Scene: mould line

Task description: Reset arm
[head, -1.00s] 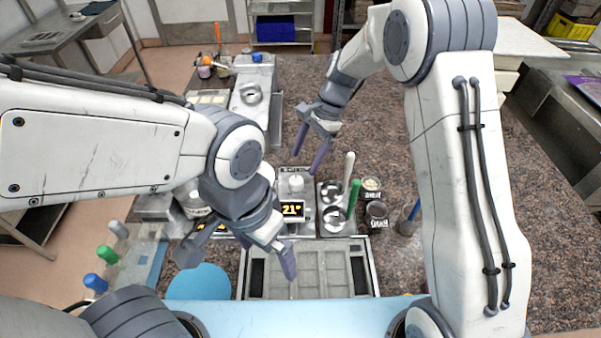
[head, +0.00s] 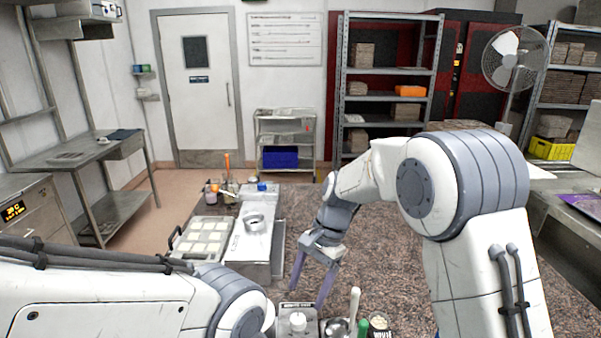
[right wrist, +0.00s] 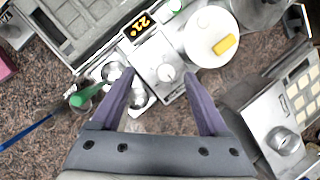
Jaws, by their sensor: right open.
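My right gripper (head: 314,278) is open and empty above the stone worktop (head: 385,262).
A mould tray (head: 206,238) and a grey machine (head: 250,245) stand left of the right gripper. A green-handled tool (right wrist: 88,94) leans in a bowl. A steel cart (head: 285,128), shelves (head: 385,110) and a fan (head: 508,60) stand behind. Worktop right of the gripper is clear.

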